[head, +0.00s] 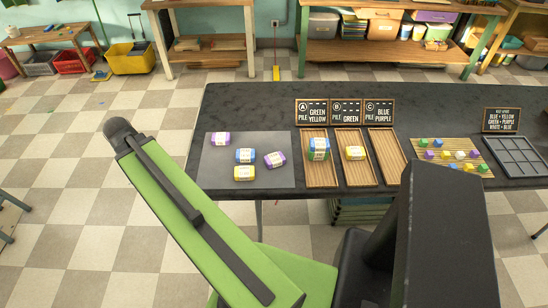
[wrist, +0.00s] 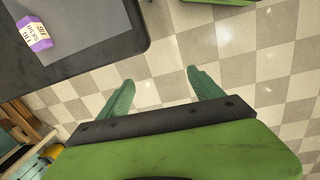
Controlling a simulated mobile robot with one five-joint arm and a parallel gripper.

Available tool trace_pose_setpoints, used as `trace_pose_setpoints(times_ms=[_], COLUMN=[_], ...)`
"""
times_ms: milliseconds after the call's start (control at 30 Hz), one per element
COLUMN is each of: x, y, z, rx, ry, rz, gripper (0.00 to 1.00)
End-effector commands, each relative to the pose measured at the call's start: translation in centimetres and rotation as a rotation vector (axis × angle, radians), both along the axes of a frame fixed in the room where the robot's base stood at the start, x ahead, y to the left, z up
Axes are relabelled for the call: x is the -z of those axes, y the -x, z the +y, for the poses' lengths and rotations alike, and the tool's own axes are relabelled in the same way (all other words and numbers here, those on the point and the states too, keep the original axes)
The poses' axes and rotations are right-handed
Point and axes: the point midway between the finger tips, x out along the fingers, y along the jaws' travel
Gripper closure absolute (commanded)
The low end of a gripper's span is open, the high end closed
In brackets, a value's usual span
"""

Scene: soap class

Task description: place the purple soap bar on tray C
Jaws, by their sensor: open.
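Two purple soap bars with pale labels lie on the grey mat in the head view: one at the back left (head: 220,138), one at the right (head: 275,159). A purple bar (wrist: 36,34) also shows at the upper left of the wrist view; I cannot tell which. Wooden tray C (head: 387,157), rightmost of three trays, is empty, with its sign (head: 379,112) behind it. My gripper (wrist: 160,78) is open and empty in the wrist view, over the floor beyond the table edge and apart from the bar. The head view does not show its fingers.
A blue bar (head: 245,155) and a yellow bar (head: 244,173) share the mat (head: 213,173). Tray A (head: 320,179) holds a blue-green bar; tray B (head: 352,176) holds a yellow one. A board of small coloured cubes (head: 450,157) and a dark mould (head: 518,157) stand right.

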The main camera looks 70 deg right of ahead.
Motion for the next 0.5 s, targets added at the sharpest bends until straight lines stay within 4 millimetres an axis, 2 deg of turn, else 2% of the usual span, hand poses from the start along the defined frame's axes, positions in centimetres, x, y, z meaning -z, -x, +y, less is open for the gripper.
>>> trace_pose_setpoints(times_ms=[33, 100, 167, 200, 300, 333, 400, 500], x=[-1.3, -2.1, -2.8, -3.3, -4.1, -4.4, -4.7, -4.9], y=[2.4, 6.4, 10.4, 13.1, 19.6, 21.2, 24.5, 27.2], z=[-5.0, -11.3, -16.1, -18.8, -24.0, -25.1, -27.1, -28.5], rx=[-0.035, -0.12, -0.188, -0.234, -0.33, -0.354, -0.4, -0.443], ry=[0.016, 0.036, 0.048, 0.051, 0.05, 0.048, 0.041, 0.032], rz=[0.018, 0.054, 0.091, 0.116, 0.173, 0.187, 0.214, 0.238], gripper=[0.25, 0.25, 0.25, 0.25, 0.25, 0.25, 0.25, 0.25])
